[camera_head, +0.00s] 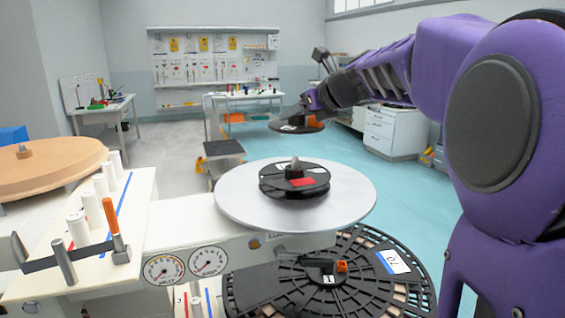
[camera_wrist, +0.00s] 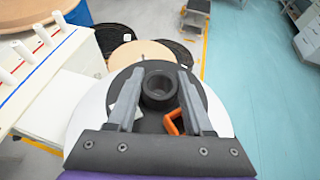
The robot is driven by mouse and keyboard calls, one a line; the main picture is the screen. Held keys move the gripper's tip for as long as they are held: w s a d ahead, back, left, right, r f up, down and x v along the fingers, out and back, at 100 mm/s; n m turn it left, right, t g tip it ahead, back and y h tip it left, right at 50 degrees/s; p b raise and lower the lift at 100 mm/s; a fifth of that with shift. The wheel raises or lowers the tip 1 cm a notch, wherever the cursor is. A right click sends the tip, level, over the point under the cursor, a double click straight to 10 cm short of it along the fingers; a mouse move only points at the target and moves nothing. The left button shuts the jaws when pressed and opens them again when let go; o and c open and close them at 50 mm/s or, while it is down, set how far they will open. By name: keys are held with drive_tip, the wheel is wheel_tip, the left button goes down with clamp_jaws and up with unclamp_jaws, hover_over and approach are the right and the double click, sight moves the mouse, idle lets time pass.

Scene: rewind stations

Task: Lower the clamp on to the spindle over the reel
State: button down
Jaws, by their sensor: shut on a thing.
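My gripper (camera_head: 306,110) is shut on the clamp (camera_head: 290,128), a black disc with an orange lever and a white label. The wrist view shows my two fingers (camera_wrist: 160,95) on either side of its dark round hub (camera_wrist: 160,85), with the orange lever (camera_wrist: 172,124) beside the right finger. The clamp hangs in the air, apart from the reel. The black reel (camera_head: 275,184) with a red label lies on a silver platter (camera_head: 347,205). The grey spindle (camera_head: 295,163) stands up from its middle. In the wrist view the clamp hides the spindle.
A large black slotted reel (camera_head: 370,300) with another orange-levered clamp (camera_head: 321,266) lies in front. White posts (camera_head: 88,208) and an orange-handled lever (camera_head: 112,218) stand left, near a tan disc (camera_head: 45,168). Gauges (camera_head: 208,261) face front.

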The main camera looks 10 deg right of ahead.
wheel_tip(320, 180, down, 10)
drive_tip(key=b, duration=0.4)
drive_tip(key=shift+w+r, duration=0.1)
drive_tip(key=shift+f+b, duration=0.2)
drive_tip(key=shift+b, duration=0.1)
drive_tip(key=shift+c, duration=1.5)
unclamp_jaws()
drive_tip(key=shift+r, duration=0.2)
